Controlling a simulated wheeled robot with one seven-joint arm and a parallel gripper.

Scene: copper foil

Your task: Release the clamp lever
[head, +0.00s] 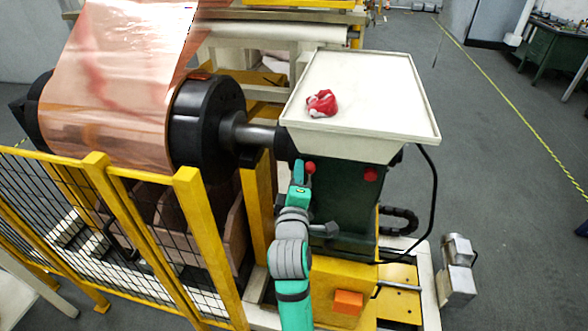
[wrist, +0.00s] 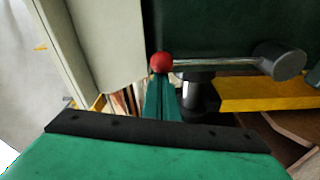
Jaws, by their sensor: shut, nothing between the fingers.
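The clamp lever shows in the wrist view as a metal rod (wrist: 225,66) with a red ball knob (wrist: 161,62) at its left end and a thick grey hub (wrist: 280,61) at its right end. It lies roughly level across that view, in front of the dark green machine body. In the head view the red knob (head: 310,168) shows beside my gripper (head: 299,172), and the rod is mostly hidden there. In the wrist view my gripper (wrist: 161,82) is shut and empty, its teal fingertips right at the knob. I cannot tell whether they touch it.
A pale tray (head: 385,95) with a red and white cloth (head: 321,103) on it overhangs the machine. A copper foil roll (head: 110,110) is at the left behind a yellow mesh fence (head: 110,195). Another red knob (head: 371,174) is on the green housing (head: 345,200). Open floor lies right.

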